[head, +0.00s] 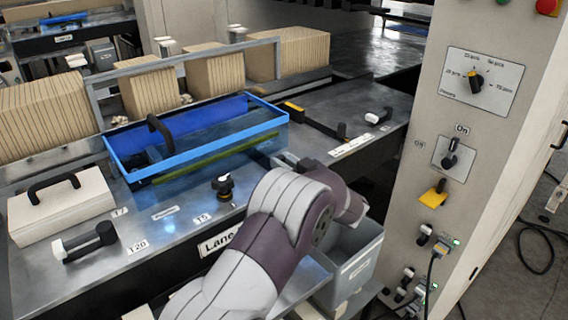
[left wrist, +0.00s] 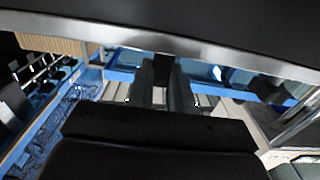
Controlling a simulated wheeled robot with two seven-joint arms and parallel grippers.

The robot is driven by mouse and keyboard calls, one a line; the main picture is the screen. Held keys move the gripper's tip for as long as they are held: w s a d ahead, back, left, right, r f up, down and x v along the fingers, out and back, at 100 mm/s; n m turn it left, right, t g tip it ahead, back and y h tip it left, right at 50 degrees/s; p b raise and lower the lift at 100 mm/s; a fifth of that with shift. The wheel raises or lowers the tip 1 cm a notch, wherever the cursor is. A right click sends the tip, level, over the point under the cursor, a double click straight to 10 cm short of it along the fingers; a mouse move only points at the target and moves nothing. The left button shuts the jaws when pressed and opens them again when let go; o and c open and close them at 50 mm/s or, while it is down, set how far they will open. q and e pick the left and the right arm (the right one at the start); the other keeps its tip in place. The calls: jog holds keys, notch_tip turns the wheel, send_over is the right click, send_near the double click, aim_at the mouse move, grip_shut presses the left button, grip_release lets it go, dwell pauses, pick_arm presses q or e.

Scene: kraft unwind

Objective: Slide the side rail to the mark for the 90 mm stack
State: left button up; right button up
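A dark narrow rail (head: 315,125) with a yellow end and a black knob lies on the steel deck at the right. I cannot tell for sure that it is the side rail. A white printed label (head: 350,146) is beside its near end; its text is too small to read. My left arm comes up from the bottom and bends over the deck's front edge. Its hand (head: 350,208) is above a grey bin, apart from the rail; its fingers are hidden in the head view. In the left wrist view my left gripper (left wrist: 163,100) shows two dark fingers with an empty gap between them.
A blue-framed clear guard (head: 200,158) with a black handle stands mid-deck, before several kraft stacks (head: 150,90). The grey bin (head: 352,262) is below the deck front. A control panel column (head: 470,130) rises at right. A white block (head: 60,207) sits at left.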

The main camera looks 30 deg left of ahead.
pick_arm(q)
grip_shut()
jog(key=shift+w+a+r, duration=0.1)
jog(key=shift+w+a, duration=0.05)
jog(key=shift+a, duration=0.3)
jog(key=x, duration=0.2)
jog(key=shift+w+a+p, duration=0.1)
jog(key=shift+a+p, duration=0.2)
jog(key=shift+p, duration=0.1)
jog(key=shift+w+a, duration=0.2)
jog(key=shift+a, duration=0.1)
jog(key=shift+d, duration=0.1)
jog(key=o, duration=0.5)
grip_release()
jog(key=shift+s+d, duration=0.1)
jog(key=shift+o, duration=0.9)
